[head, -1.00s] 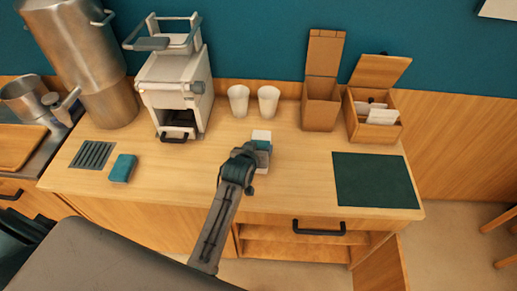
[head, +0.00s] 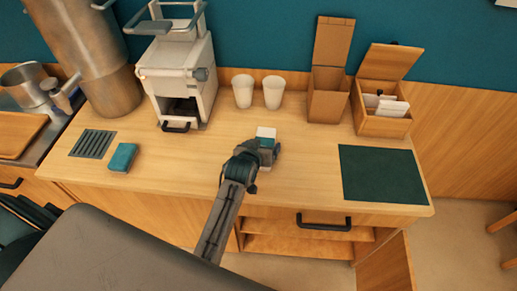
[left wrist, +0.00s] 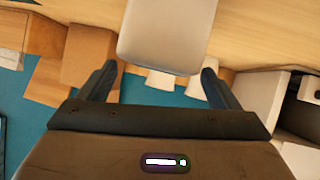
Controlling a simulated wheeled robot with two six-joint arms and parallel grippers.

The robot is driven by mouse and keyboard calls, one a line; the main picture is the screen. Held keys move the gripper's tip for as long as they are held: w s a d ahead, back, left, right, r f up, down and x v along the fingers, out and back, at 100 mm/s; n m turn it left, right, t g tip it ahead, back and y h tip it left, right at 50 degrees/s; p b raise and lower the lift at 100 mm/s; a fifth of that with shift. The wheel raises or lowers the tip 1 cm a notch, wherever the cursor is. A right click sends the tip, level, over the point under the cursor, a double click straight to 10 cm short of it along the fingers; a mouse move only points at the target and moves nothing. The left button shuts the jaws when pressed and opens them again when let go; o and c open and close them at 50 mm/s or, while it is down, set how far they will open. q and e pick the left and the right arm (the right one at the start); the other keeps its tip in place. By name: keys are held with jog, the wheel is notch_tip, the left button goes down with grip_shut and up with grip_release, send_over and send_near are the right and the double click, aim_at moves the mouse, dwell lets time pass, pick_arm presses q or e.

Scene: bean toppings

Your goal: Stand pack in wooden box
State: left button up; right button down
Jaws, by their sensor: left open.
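A small white and teal pack (head: 266,133) stands on the counter, just beyond my left gripper (head: 268,151). In the left wrist view the pack (left wrist: 168,35) shows as a pale block ahead of and between the spread fingers (left wrist: 157,82). My left gripper is open. Its fingers and wrist hide the pack's lower part in the head view. The wooden box (head: 384,126) stands at the back right with its lid up; white packs (head: 392,108) stand inside it. My right gripper is not in view.
A tall tan box (head: 327,108) stands left of the wooden box. Two white cups (head: 258,92) and a white machine (head: 182,85) stand at the back. A dark green mat (head: 382,174) lies at the right; a teal block (head: 122,157) lies at the left.

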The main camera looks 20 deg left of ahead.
pick_arm(q)
jog(key=b+v, duration=0.2)
jog(key=v, duration=1)
